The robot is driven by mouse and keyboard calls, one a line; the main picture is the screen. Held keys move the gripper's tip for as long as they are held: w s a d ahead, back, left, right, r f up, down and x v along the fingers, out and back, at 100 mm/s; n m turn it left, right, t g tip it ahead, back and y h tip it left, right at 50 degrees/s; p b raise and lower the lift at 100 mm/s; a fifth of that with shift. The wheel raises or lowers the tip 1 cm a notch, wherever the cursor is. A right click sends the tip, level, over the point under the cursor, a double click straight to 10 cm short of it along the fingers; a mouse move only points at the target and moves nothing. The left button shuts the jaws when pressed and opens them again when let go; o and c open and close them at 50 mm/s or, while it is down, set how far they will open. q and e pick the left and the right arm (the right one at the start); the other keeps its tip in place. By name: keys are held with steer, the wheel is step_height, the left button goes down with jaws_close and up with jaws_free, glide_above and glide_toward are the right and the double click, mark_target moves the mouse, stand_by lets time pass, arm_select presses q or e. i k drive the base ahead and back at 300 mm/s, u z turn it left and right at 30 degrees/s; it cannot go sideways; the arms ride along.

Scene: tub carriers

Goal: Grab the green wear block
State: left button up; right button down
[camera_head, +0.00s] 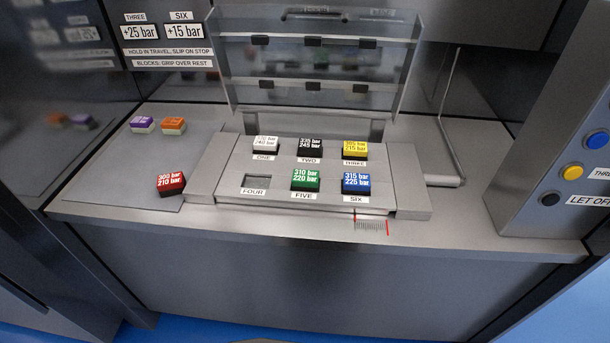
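The green wear block (305,179) sits in the slot labelled FIVE, in the front row of the grey carrier (232,180). Its top reads 310 bar over 220 bar. The blue block (356,182) is to its right in SIX, and the empty FOUR slot (256,183) is to its left. Neither of my grippers shows in the head view.
White (266,145), black (311,147) and yellow (355,150) blocks fill the back row. A raised clear cover (310,65) stands behind. A red block (170,184) lies left of the carrier; purple (142,124) and orange (173,125) blocks lie farther back. A button panel (570,160) stands right.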

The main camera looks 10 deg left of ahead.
mark_target(302, 180)
steer(key=k, duration=1.25)
steer(key=z, duration=0.9)
steer(key=i, duration=1.15)
steer(key=u, duration=0.3)
